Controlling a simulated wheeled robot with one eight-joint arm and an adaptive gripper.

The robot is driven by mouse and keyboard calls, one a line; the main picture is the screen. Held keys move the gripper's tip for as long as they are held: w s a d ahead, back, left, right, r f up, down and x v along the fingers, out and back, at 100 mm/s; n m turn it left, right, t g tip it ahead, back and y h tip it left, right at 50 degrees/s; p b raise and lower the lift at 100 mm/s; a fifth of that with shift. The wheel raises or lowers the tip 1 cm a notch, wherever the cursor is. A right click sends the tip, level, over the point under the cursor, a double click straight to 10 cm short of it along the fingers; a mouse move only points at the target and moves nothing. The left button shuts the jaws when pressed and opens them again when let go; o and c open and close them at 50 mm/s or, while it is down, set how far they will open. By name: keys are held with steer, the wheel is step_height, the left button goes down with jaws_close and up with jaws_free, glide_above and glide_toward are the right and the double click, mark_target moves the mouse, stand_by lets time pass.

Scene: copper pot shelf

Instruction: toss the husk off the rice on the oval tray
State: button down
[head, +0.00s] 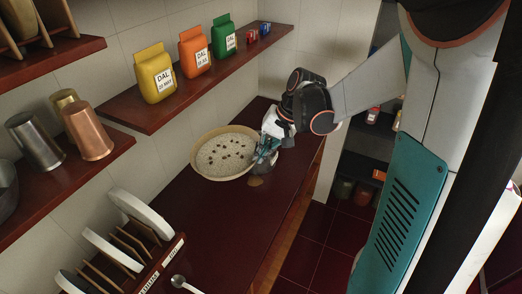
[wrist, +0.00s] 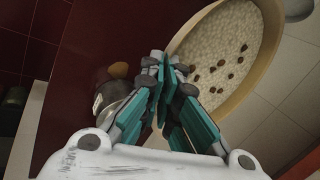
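The oval tray (head: 197,165) is tan and lies on the dark red counter, with pale rice (head: 218,164) spread inside. Several dark brown husk bits (head: 225,148) are scattered on the rice. In the wrist view the tray (wrist: 274,30) fills the upper right, with the husk (wrist: 221,63) on the rice (wrist: 232,33). My gripper (head: 268,150) is at the tray's right rim in the head view. In the wrist view my gripper (wrist: 167,68) has its teal fingers close together at the rim and appears shut on it. The fingers hide the rim between them.
A small metal vessel (wrist: 111,94) and a brown patch (head: 255,182) are beside the gripper. Above are shelves with dal packets (head: 156,76) and metal cups (head: 88,130). A plate rack (head: 130,245) and spoon (head: 184,284) are nearer. The counter's middle (head: 215,215) is clear.

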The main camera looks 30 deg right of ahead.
step_height(320, 180, up, 5)
steer(key=p, duration=0.4)
step_height(320, 180, down, 5)
steer(key=b, duration=0.4)
steer(key=shift+r, duration=0.1)
steer(key=shift+r, duration=0.15)
step_height(320, 180, up, 2)
steer(key=shift+r+p, duration=0.1)
steer(key=shift+p, duration=0.55)
